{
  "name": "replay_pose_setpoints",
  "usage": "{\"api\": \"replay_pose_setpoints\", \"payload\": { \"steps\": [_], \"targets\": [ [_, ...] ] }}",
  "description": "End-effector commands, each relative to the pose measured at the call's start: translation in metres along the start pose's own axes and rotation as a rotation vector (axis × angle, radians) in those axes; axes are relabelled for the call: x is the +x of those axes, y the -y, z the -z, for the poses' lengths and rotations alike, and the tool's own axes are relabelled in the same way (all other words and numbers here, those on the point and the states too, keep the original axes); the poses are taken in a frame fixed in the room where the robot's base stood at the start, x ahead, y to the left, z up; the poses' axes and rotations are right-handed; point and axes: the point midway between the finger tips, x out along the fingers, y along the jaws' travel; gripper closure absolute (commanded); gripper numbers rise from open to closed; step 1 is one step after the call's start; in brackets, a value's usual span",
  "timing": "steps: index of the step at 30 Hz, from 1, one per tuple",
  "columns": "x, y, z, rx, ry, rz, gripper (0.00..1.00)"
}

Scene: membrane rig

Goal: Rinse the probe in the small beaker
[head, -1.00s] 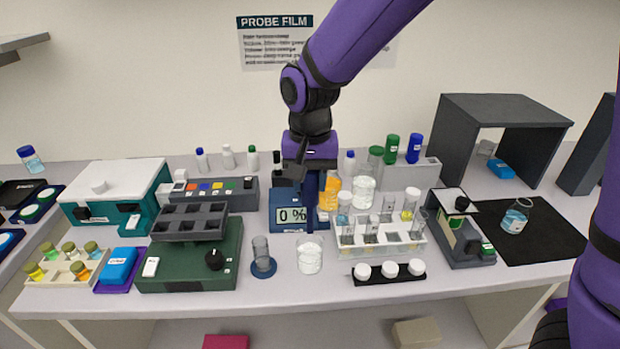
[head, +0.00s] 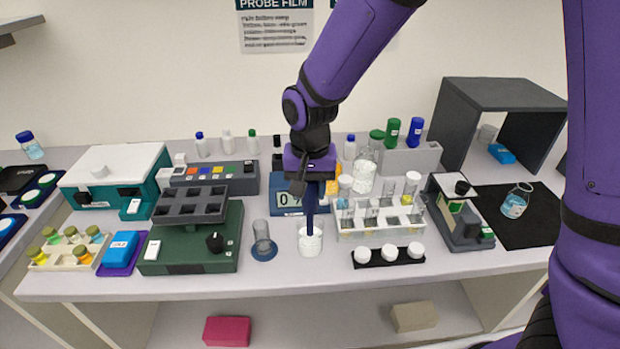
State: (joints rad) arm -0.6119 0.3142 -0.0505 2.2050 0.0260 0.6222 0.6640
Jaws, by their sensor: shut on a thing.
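The small beaker (head: 311,246) stands on the bench near its front edge, with clear to whitish contents. My gripper (head: 309,184) points down above it and is shut on the probe, a dark blue upright rod (head: 310,212). The probe's lower end overlaps the beaker's mouth and appears to reach inside it. How deep the tip sits is hard to tell. The meter (head: 284,197) behind shows a "0", partly hidden by my gripper and the probe.
An empty-looking glass cylinder on a blue base (head: 262,242) stands just left of the beaker. A white tube rack (head: 383,229) and a black strip with white caps (head: 388,256) are close on the right. A green device with a grey tray (head: 190,250) stands left.

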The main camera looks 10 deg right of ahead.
Motion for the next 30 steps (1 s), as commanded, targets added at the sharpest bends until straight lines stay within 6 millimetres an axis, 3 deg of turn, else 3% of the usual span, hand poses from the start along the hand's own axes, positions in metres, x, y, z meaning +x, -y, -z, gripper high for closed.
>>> {"api": "replay_pose_setpoints", "payload": {
  "steps": [15, 30],
  "targets": [
    [0.035, 0.0, 0.0, 0.0, 0.002, -0.001, 0.81],
    [0.038, 0.0, 0.0, 0.0, 0.0, 0.0, 0.81]
  ]
}}
